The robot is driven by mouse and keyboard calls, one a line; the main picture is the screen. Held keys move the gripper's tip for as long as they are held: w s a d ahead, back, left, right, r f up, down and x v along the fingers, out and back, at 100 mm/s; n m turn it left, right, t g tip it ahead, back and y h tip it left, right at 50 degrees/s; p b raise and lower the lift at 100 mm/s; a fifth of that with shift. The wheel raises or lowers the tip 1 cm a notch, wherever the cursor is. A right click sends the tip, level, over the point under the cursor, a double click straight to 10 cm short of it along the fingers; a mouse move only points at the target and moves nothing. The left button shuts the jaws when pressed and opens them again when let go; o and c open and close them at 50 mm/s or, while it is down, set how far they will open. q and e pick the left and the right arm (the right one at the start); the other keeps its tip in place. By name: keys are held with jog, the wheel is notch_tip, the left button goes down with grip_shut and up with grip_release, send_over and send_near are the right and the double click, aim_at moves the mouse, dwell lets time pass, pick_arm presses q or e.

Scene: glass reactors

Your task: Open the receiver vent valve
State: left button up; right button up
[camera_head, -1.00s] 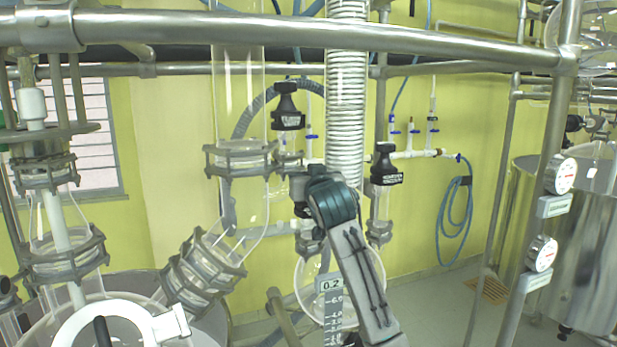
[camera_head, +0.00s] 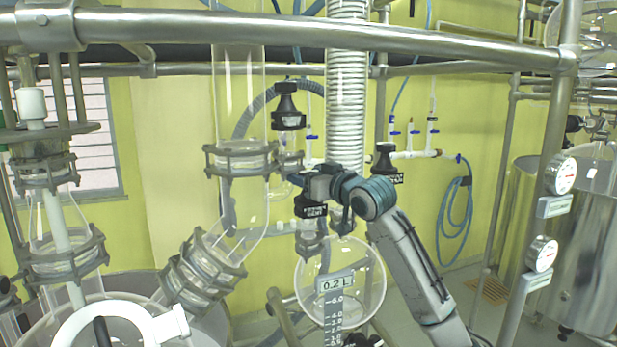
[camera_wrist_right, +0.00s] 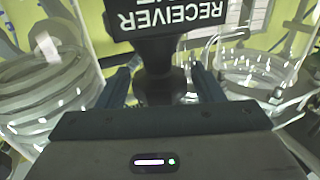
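The receiver vent valve shows in the right wrist view as a black label plate (camera_wrist_right: 180,16) with upside-down white "RECEIVER" lettering and a black handle (camera_wrist_right: 158,86) below it. My right gripper (camera_wrist_right: 160,84) is open, one finger on each side of the handle, with gaps visible on both sides. In the head view my right gripper (camera_head: 309,184) comes in from the right, at the top of a black labelled valve (camera_head: 310,207) above the round glass receiver (camera_head: 358,285). The gripper partly hides that valve's top. My left gripper is not in view.
Other black labelled valves stand at upper left (camera_head: 288,108) and to the right (camera_head: 385,163). A glass coil column (camera_head: 346,100) rises just behind the gripper. A steel rail (camera_head: 300,33) crosses the top, and a clamped glass elbow (camera_head: 205,265) lies to the left.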

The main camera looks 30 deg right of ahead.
jog(key=shift+h, duration=0.3)
jog(key=m+h, duration=0.4)
jog(key=h, duration=0.1)
jog(key=shift+a+g+h, duration=0.15)
jog(key=shift+g+h, duration=0.15)
jog(key=shift+m+g+h, duration=0.75)
jog(key=shift+m+h, duration=0.35)
jog(key=shift+h, duration=0.45)
jog(key=shift+m+g+h, duration=0.75)
jog(key=shift+m+h, duration=0.35)
jog(key=shift+h, duration=0.45)
jog(key=c, duration=0.8)
jog(key=shift+o, duration=0.2)
jog(key=shift+d+n+t+y, duration=0.3)
jog(key=shift+n+t+y, duration=0.5)
jog(key=shift+y, duration=0.4)
jog(key=n+t+y, duration=0.1)
jog(key=n+y, duration=0.1)
jog(key=y, duration=0.1)
jog(key=n+t+y, duration=0.1)
jog(key=n+y, duration=0.2)
jog(key=y, duration=0.1)
jog(key=shift+a+n+y, duration=0.15)
jog(key=shift+n+y, duration=0.75)
jog(key=shift+y, duration=0.6)
